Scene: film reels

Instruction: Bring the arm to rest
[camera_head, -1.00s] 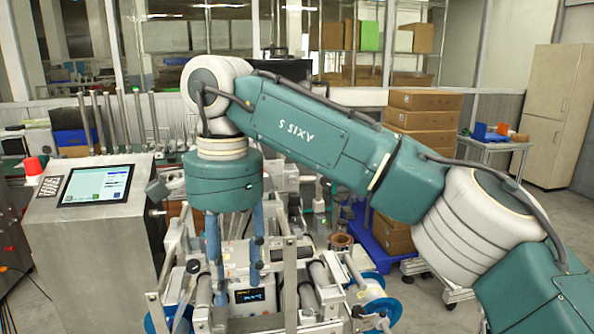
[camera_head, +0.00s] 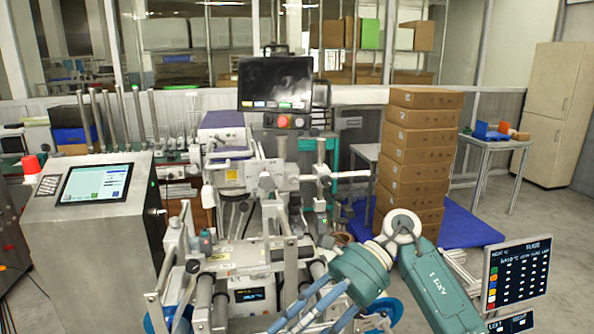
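My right arm, teal with pale grey joints, is folded low at the lower right of the head view. Its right gripper (camera_head: 305,312) points down and to the left, over the front of the machine. Its blue fingers stand apart with nothing seen between them, so it looks open; the fingertips run close to or past the bottom edge. My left arm and gripper are not in view.
A metal machine with rollers (camera_head: 265,262) and blue reels (camera_head: 385,312) fills the middle. A control console (camera_head: 95,240) stands left, a monitor (camera_head: 275,85) behind. Stacked cardboard boxes (camera_head: 415,160) stand on a blue base (camera_head: 465,225). A screen (camera_head: 517,272) is at lower right.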

